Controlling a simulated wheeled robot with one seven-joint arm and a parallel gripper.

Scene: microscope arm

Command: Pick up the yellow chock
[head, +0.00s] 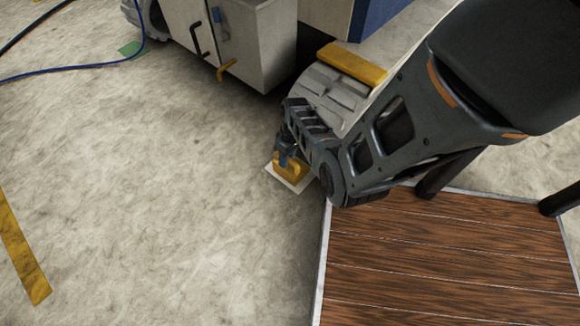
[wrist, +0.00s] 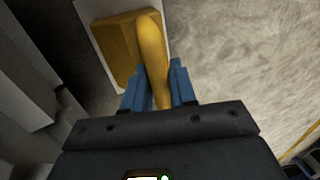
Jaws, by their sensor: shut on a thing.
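The yellow chock (head: 291,170) is on a white square plate (head: 299,186) on the floor, beside a grey wheel. In the wrist view the chock (wrist: 122,45) has a broad yellow body and a rounded yellow handle that runs back between my fingers. My gripper (head: 286,155) is above the chock, and its blue fingers (wrist: 158,88) are shut on the handle. The chock appears to be on or just over the plate; I cannot tell if it touches.
A wooden deck (head: 440,260) with a pale edge lies at the lower right. A blue cable (head: 75,68) crosses the upper left floor. Open floor lies to the left.

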